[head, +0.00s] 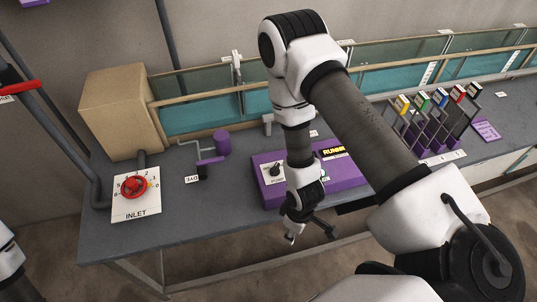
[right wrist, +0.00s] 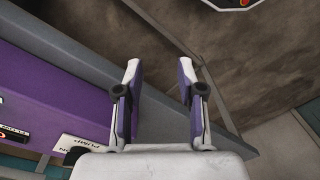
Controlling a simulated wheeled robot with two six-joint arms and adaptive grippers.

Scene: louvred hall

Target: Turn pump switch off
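The pump switch is a small black knob (head: 275,169) on a white plate on top of a purple box (head: 262,190). In the right wrist view the knob (right wrist: 74,156) is at the lower left, beside its PUMP label (right wrist: 88,146). My right gripper (head: 291,239) hangs at the front edge of the table, in front of the purple box and apart from the switch. In the right wrist view its two fingers (right wrist: 159,66) are spread with nothing between them. My left gripper is out of view; only a white part of that arm shows at the lower left.
A red INLET valve wheel (head: 134,187) sits on a white plate at the left. A cardboard-coloured box (head: 122,108) stands behind it. A purple dye fitting (head: 211,161) is between it and the pump box. A rack with coloured tags (head: 431,120) stands at right.

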